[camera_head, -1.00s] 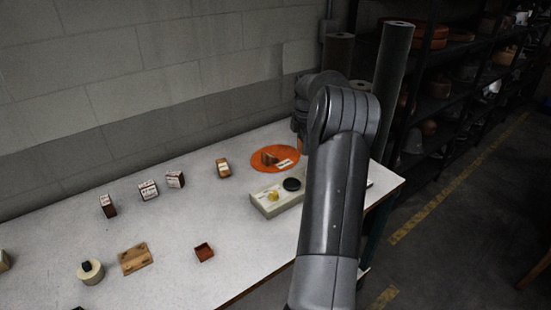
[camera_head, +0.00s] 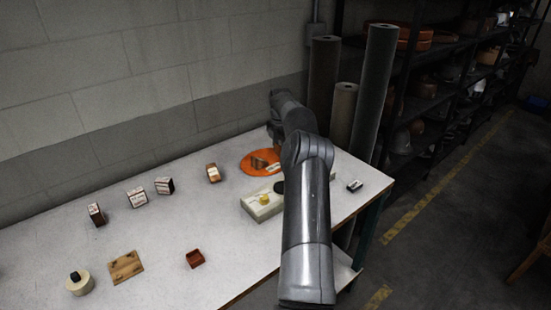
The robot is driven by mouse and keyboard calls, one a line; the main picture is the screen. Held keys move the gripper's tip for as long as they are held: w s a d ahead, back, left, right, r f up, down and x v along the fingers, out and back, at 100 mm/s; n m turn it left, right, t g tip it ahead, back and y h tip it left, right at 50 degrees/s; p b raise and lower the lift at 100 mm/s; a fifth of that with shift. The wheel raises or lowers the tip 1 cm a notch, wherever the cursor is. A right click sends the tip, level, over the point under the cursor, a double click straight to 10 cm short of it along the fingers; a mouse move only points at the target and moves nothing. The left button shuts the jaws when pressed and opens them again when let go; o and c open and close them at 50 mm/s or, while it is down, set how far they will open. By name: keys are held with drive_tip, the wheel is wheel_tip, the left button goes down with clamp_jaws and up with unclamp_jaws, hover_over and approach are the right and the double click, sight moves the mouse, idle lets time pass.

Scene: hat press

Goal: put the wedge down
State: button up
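A brown, wedge-like piece (camera_head: 259,163) sits on the round orange mat (camera_head: 246,169) near the back of the table. I cannot tell for certain that it is the wedge. A small pale label lies by it on the mat. My arm reaches from the front over the table's right part, and its far end comes down near the mat's right edge, by the wall. My gripper (camera_head: 276,133) is small, dark and mostly covered by my arm links. Its fingers cannot be made out, nor whether anything is between them.
Tall rolls (camera_head: 374,95) stand beyond the table.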

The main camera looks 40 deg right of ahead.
sight(276, 153)
drive_tip(key=shift+w+a+f, duration=0.4)
drive_tip(key=shift+w+f, duration=0.25)
drive_tip(key=shift+w, duration=0.15)
drive_tip(key=shift+f, duration=1.85)
drive_tip(key=shift+f, duration=0.2)
drive_tip(key=o, duration=1)
